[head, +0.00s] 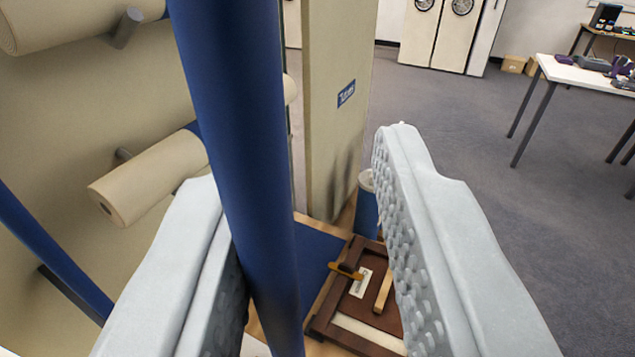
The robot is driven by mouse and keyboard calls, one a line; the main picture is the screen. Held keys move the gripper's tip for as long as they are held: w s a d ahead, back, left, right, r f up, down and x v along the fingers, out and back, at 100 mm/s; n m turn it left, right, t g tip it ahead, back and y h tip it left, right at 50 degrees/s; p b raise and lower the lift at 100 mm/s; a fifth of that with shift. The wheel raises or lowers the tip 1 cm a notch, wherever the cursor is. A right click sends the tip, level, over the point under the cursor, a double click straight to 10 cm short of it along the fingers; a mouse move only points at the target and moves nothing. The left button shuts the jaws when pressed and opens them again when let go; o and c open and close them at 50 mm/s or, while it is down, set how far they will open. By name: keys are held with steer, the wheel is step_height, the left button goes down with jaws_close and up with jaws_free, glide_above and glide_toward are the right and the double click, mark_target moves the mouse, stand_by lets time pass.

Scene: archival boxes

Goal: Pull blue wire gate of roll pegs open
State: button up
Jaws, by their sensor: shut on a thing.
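A thick blue tube of the wire gate (235,130) runs nearly upright, close in front of me, and passes between the two pale grey fingers of my gripper (300,160). My gripper is shut on this blue tube. The tube lies along the left finger and hides part of it; the right finger's studded inner face turns toward it. Another blue gate bar (50,255) slants across the lower left. The gate's hinges and ends are out of view.
Below lie a brown framed item (325,315) and a blue cylinder (366,212). A white table (590,75) stands at far right. Grey carpet (480,120) is clear between.

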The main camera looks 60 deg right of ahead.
stand_by(0.4)
steer(key=v, duration=1.7)
steer(key=shift+a, duration=0.25)
steer(key=s+d+f+n+t+y, duration=0.1)
steer(key=s+d+f+n+y, duration=0.25)
steer(key=d, duration=0.65)
steer(key=s+d+f+n+y, duration=0.3)
steer(key=d+f+n+y, duration=0.2)
steer(key=d, duration=0.4)
steer(key=s+d+f+n+t+y, duration=0.1)
steer(key=s+d+f+t+y, duration=0.1)
steer(key=s, duration=0.5)
steer(key=s+d+f+n+t+y, duration=0.1)
steer(key=s+d+f+t+y, duration=0.1)
steer(key=s, duration=0.6)
steer(key=s+d+f+n+t+y, duration=0.1)
steer(key=s+d+f+t+y, duration=0.2)
steer(key=s+d+f, duration=0.2)
steer(key=s, duration=0.2)
steer(key=shift+s+d, duration=0.25)
steer(key=shift+s, duration=0.15)
